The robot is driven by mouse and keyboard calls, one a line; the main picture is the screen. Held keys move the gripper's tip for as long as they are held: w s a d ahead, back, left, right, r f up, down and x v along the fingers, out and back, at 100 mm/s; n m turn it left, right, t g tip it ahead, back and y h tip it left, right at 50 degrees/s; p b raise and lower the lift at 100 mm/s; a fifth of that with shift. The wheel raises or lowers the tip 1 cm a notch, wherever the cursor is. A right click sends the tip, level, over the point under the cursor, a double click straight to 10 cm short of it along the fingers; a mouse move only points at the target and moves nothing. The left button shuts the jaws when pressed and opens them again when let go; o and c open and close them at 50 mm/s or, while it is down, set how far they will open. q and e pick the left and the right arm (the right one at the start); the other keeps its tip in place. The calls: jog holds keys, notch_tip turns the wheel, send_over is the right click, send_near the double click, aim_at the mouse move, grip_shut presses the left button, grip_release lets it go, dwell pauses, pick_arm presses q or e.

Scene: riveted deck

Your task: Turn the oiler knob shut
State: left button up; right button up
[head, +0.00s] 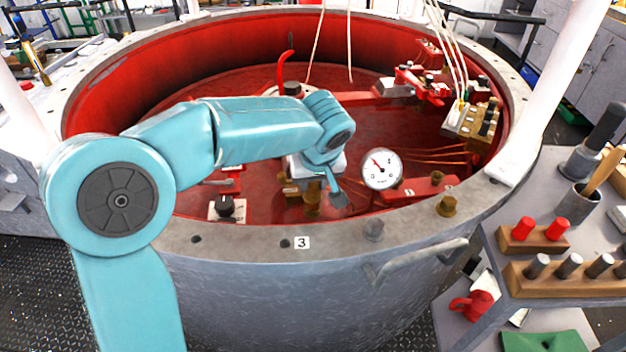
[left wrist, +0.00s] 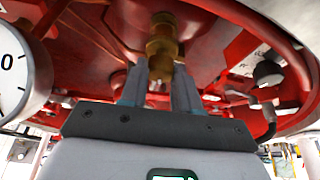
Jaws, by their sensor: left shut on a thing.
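The oiler knob is a stepped brass piece (left wrist: 162,48) in the upper middle of the left wrist view. My left gripper (left wrist: 159,78) has one finger on each side of its near end and is shut on it. In the head view my left arm reaches over the rim of the red-lined drum, and the gripper (head: 332,188) points down inside it. A brass fitting (head: 312,203) shows just left of the gripper there; the grip itself is partly hidden by the wrist. My right gripper is not in view.
A white dial gauge (head: 381,169) stands close right of the gripper. A black knob (head: 225,206) on a pale plate is to the left. A side shelf holds wooden blocks (head: 560,279) with pegs.

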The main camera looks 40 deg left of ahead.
pick_arm(q)
jog(key=shift+a+m+t+h, duration=0.1)
jog(key=shift+m+t+h, duration=0.2)
jog(key=shift+m, duration=0.8)
jog(key=m+h, duration=0.1)
jog(key=m, duration=0.1)
jog(key=shift+s+r+m, duration=0.1)
jog(key=shift+m, duration=0.2)
jog(key=m+h+p, duration=0.1)
jog(key=m, duration=0.1)
jog(key=shift+a+m+t, duration=0.15)
jog(key=shift+m+t, duration=0.25)
jog(key=m+h+p, duration=0.2)
jog(key=m, duration=0.2)
jog(key=shift+a+m+p, duration=0.1)
jog(key=shift+m+p, duration=0.2)
jog(key=m+h, duration=0.1)
jog(key=m, duration=0.2)
jog(key=shift+a+m+g+p, duration=0.1)
jog(key=shift+m+g+p, duration=0.2)
jog(key=shift+p, duration=0.05)
jog(key=m+h, duration=0.1)
jog(key=m, duration=0.1)
jog(key=m+g, duration=0.1)
jog(key=m, duration=0.2)
jog(key=shift+w+g+h, duration=0.2)
jog(key=shift+g+h, duration=0.1)
jog(key=shift+h, duration=0.1)
